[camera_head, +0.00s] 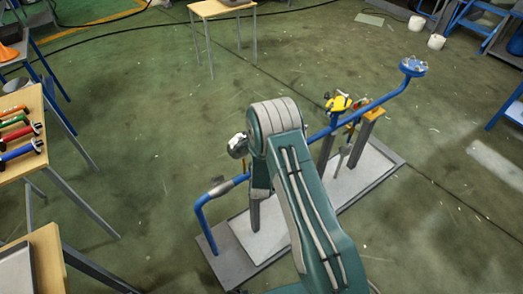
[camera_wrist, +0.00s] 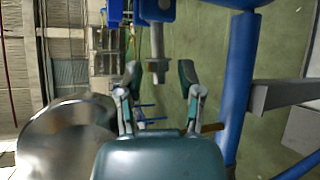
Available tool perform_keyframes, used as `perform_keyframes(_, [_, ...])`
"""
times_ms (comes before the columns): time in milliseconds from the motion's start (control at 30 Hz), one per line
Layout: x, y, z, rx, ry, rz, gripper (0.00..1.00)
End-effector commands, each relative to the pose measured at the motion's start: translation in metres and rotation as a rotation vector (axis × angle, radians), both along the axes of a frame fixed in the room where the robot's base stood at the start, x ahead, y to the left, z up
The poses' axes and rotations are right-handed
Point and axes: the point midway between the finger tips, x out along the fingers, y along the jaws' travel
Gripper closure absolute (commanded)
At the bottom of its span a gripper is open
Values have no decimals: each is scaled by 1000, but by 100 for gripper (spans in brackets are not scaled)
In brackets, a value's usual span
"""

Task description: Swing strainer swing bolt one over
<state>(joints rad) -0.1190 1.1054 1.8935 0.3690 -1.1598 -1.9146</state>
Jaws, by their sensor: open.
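In the wrist view my gripper (camera_wrist: 160,84) has its two fingers spread apart with nothing between the pads. A grey metal bolt with a nut (camera_wrist: 157,68) hangs from a blue bracket (camera_wrist: 157,10) just beyond the fingertips, roughly centred between them. I take it for a strainer swing bolt; I cannot tell which one. A large shiny rounded metal part (camera_wrist: 62,140), perhaps the strainer cover, fills the lower left. In the head view a metal part (camera_head: 237,145) shows left of my arm on the blue pipe rig. My arm hides my gripper and much of the strainer there.
The blue pipe (camera_head: 378,102) runs over a grey base plate (camera_head: 386,170), with yellow-handled valves (camera_head: 339,103) right of my arm. A blue post (camera_wrist: 238,85) stands close right of my gripper. A wooden table (camera_head: 18,165) with coloured-handled tools is at left. Floor around is mostly clear.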

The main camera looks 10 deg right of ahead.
Motion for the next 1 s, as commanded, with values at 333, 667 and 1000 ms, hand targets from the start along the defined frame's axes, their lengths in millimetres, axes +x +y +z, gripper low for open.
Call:
perform_keyframes(333, [22, -5, -6, 0, 1, 1, 53])
perform_keyframes(667, [21, -5, -6, 0, 1, 1, 100])
perform_keyframes(1000, [22, -5, -6, 4, 2, 0, 100])
